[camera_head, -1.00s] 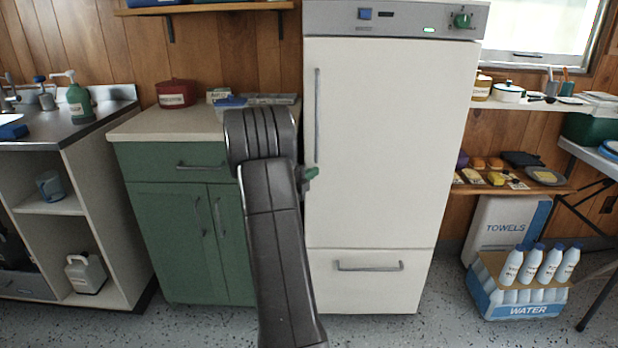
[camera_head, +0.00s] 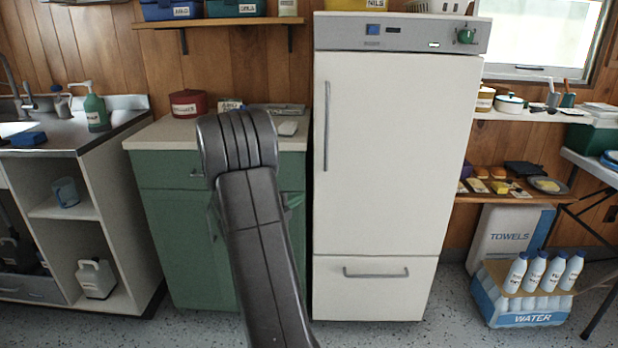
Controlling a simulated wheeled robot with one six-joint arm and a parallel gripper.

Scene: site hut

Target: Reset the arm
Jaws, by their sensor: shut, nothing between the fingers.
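My dark grey arm (camera_head: 255,230) rises from the bottom centre and bends over at a rounded joint in front of the green cabinet. My gripper (camera_head: 293,201) is mostly hidden behind this arm. Only small green and grey parts show at the arm's sides, at about the height of the cabinet doors. Its fingertips are hidden, and nothing held can be seen.
A white fridge (camera_head: 385,160) stands right of my arm, its doors shut. The green cabinet (camera_head: 170,240) is behind my arm. An open shelf unit with a sink (camera_head: 75,135) is at left. A water bottle pack (camera_head: 530,305) sits on the floor at right.

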